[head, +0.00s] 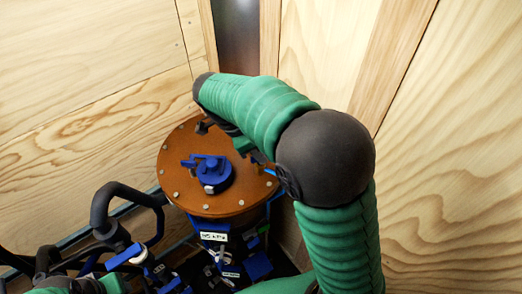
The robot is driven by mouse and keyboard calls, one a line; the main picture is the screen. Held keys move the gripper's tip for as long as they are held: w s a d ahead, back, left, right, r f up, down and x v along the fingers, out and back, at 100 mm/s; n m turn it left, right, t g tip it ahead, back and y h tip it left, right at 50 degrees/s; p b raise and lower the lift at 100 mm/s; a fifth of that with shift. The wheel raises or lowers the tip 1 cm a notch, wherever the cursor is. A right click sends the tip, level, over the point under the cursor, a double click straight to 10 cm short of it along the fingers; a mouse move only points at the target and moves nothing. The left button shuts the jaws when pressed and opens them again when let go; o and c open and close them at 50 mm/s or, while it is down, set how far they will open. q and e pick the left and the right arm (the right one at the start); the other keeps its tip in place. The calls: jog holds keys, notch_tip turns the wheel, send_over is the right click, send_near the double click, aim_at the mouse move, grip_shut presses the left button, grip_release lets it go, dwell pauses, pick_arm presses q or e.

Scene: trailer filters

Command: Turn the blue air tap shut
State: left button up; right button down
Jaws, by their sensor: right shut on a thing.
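A round orange-brown lid (172,157) with bolts around its rim tops a tank left of centre in the head view. A blue fitting (213,174) with a small lever sits on the lid, with no fingers visible on it. I cannot tell if it is the air tap. My right arm arches over the lid's right side. My right gripper (243,146) is mostly hidden under the wrist, at the lid's right edge. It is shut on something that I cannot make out. My left gripper cannot be made out at the lower left.
Wooden walls (80,70) stand close behind and on both sides. A thick black looped pipe (125,192) rises left of the tank. Blue valves (258,265) and a white label (214,237) crowd the space below the lid.

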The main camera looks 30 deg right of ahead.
jog(key=shift+w+a+r+m+g+y+p, duration=0.1)
jog(key=shift+m+g+p, duration=0.15)
jog(key=shift+m, duration=0.4)
jog(key=shift+w+d+r+m+g+y+p, duration=0.15)
jog(key=shift+m+p, duration=0.15)
jog(key=shift+m, duration=0.3)
jog(key=shift+a+m+g+y+p, duration=0.15)
jog(key=shift+m+g+p, duration=0.1)
jog(key=shift+m, duration=0.4)
jog(key=c, duration=1.6)
grip_release()
jog(key=shift+o, duration=0.6)
jog(key=shift+w+a+f, duration=0.15)
jog(key=shift+a, duration=0.05)
jog(key=shift+r, duration=0.25)
jog(key=v, duration=1.6)
jog(key=shift+w+a, duration=0.2)
jog(key=shift+a, duration=0.15)
